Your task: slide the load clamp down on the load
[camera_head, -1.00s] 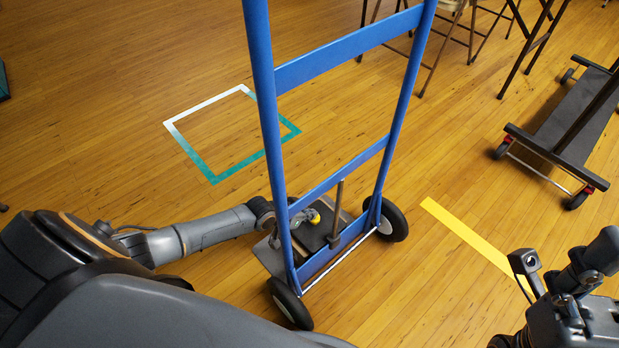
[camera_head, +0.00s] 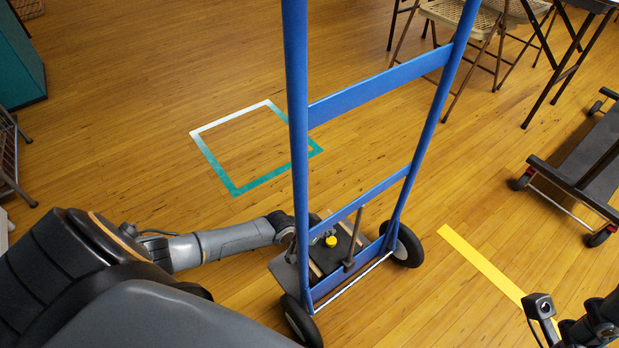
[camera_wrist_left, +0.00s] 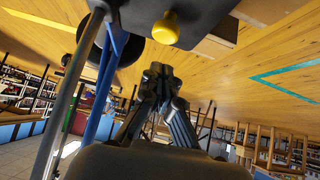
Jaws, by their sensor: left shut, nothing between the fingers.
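A blue hand truck (camera_head: 299,150) stands upright in the middle of the head view. Low on it, a yellow knob (camera_head: 331,241) sits on a dark plate, apparently the load clamp (camera_head: 334,258), beside a grey upright post (camera_head: 351,238). Pale wooden edges show around the plate; whether it touches the load below is unclear. My left gripper (camera_head: 313,226) is just left of the knob, partly hidden by the frame. In the left wrist view its fingers (camera_wrist_left: 159,75) are shut and empty, below and apart from the knob (camera_wrist_left: 165,28).
The truck's black wheels (camera_head: 406,246) rest on the wooden floor. A teal-and-white square (camera_head: 257,148) is marked behind it, and a yellow strip (camera_head: 482,262) lies to the right. A dark cart (camera_head: 580,175) and folding chairs (camera_head: 455,14) stand farther right.

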